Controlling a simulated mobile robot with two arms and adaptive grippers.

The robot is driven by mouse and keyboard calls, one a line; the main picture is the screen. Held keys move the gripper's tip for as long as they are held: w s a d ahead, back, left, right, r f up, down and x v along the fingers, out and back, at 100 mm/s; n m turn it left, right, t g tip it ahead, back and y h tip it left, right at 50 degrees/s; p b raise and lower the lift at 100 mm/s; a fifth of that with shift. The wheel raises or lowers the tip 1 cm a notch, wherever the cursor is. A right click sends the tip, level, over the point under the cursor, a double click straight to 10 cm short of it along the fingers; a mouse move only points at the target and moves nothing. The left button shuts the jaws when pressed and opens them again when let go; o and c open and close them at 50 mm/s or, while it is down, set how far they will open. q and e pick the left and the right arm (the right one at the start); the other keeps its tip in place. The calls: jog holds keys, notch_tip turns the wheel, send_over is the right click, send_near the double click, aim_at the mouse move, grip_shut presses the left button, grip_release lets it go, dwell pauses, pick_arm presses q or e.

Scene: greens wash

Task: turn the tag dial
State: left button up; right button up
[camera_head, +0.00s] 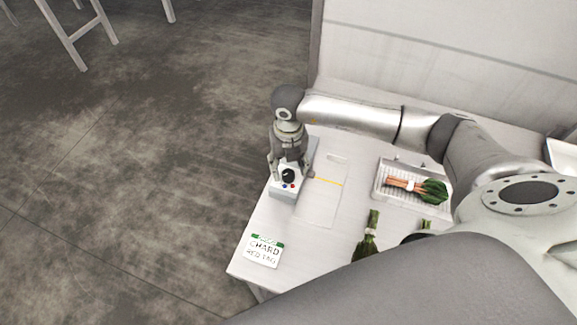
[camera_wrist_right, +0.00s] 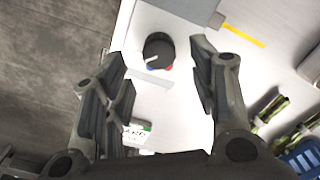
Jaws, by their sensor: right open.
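The tag dial (camera_head: 288,175) is a dark round knob on a small white box (camera_head: 284,193) with red and blue spots beside it, at the left end of the white table. In the right wrist view the dial (camera_wrist_right: 158,50) shows a pale pointer mark and lies beyond the fingertips, between their lines. My right gripper (camera_head: 291,172) is above the box, pointing down; in its wrist view the fingers (camera_wrist_right: 158,62) are spread apart and empty. I cannot tell whether a finger touches the box. My left gripper is not in view.
A card reading CHARD (camera_head: 263,251) lies at the table's front left corner. A white tray (camera_head: 378,189) holds a bundle of red-stemmed greens (camera_head: 420,188). Another green bundle (camera_head: 368,238) lies nearer. A blue basket (camera_wrist_right: 300,160) shows at the wrist view's corner. The table's left edge is close to the box.

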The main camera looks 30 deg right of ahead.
aim_at(288, 174)
jog(key=shift+f, duration=1.5)
jog(key=shift+c, duration=0.3)
jog(key=c, duration=0.5)
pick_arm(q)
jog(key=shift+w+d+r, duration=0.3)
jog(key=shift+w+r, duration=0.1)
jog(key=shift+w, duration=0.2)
pick_arm(e)
jog(key=c, duration=0.5)
